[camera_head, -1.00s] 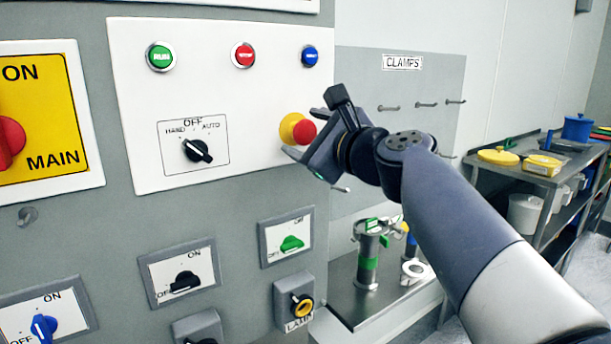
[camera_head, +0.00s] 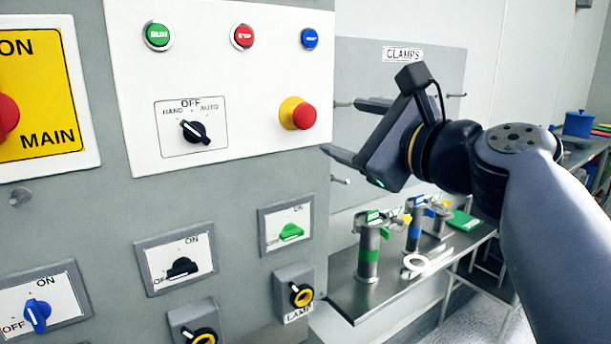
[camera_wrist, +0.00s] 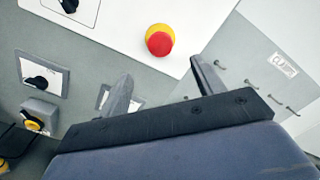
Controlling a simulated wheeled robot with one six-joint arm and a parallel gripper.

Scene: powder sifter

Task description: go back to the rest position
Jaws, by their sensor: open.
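My gripper (camera_head: 342,128) is open and empty in the head view, in front of the clamps board and to the right of the control panel. Its two fingers point left, toward the panel, and are apart from the red emergency-stop button (camera_head: 302,116) with its yellow collar. In the wrist view the open fingers (camera_wrist: 160,80) show at the bottom middle. The emergency-stop button (camera_wrist: 160,41) lies beyond them, with clear space between.
The white control panel (camera_head: 225,80) has a rotary selector (camera_head: 194,131) and several push buttons. The clamps board (camera_head: 365,75) is behind my arm.

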